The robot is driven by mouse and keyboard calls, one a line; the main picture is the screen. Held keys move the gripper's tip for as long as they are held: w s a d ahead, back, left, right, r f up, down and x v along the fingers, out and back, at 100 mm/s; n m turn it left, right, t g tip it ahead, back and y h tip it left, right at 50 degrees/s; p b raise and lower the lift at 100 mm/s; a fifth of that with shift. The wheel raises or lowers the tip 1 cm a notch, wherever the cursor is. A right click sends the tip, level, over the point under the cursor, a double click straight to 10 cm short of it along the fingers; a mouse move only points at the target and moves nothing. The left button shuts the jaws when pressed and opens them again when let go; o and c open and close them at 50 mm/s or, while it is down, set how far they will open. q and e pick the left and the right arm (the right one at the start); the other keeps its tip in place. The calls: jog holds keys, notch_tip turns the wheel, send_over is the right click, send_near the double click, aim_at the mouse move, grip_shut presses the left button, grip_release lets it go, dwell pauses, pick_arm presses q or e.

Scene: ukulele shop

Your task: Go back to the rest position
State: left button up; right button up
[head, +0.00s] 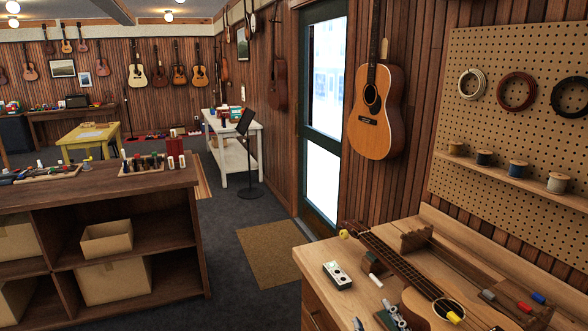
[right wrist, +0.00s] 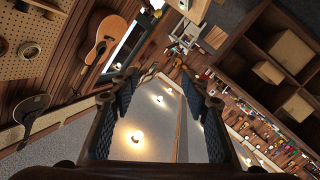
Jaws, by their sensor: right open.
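My right gripper (right wrist: 158,80) shows in the right wrist view with its two dark, ridged fingers spread apart. Nothing is between the fingers. The ceiling and lit lamps show behind the gap, so the hand is clear of the benches. I cannot make out either gripper in the head view. My left gripper is in neither view. A ukulele (head: 406,273) lies on the wooden workbench (head: 436,217) at the lower right of the head view.
A small white-and-green box (head: 337,275) and several coloured pieces lie on the workbench. A pegboard (head: 507,130) and a hanging guitar (head: 376,110) are on the wall. A shelved counter (head: 128,210) stands left. Open floor (head: 213,235) and a doormat (head: 268,253) lie between.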

jog(key=s+d+f+m+g+h, duration=0.1)
jog(key=s+d+f+m+g, duration=0.1)
jog(key=s+f+g, duration=0.35)
jog(key=s+d+f+m+g+h, duration=0.1)
jog(key=s+d+f+m+g, duration=0.15)
jog(key=s+f, duration=0.5)
jog(key=s+f+m+g+y, duration=0.1)
jog(key=s+f+g, duration=0.2)
jog(key=s+f, duration=0.3)
jog(key=s+f+g, duration=0.2)
jog(key=s+f, duration=0.1)
jog(key=s, duration=0.6)
notch_tip(320, 180, down, 28)
jog(key=g+b, duration=0.1)
jog(key=b, duration=0.2)
jog(key=s+d+f+g+b, duration=0.1)
jog(key=s+d+f+b, duration=0.1)
jog(key=s+f, duration=1.6)
notch_tip(320, 180, down, 3)
jog(key=shift+s+d+r+g+b, duration=0.1)
jog(key=shift+s+d+g+b, duration=0.25)
jog(key=shift+b, duration=0.1)
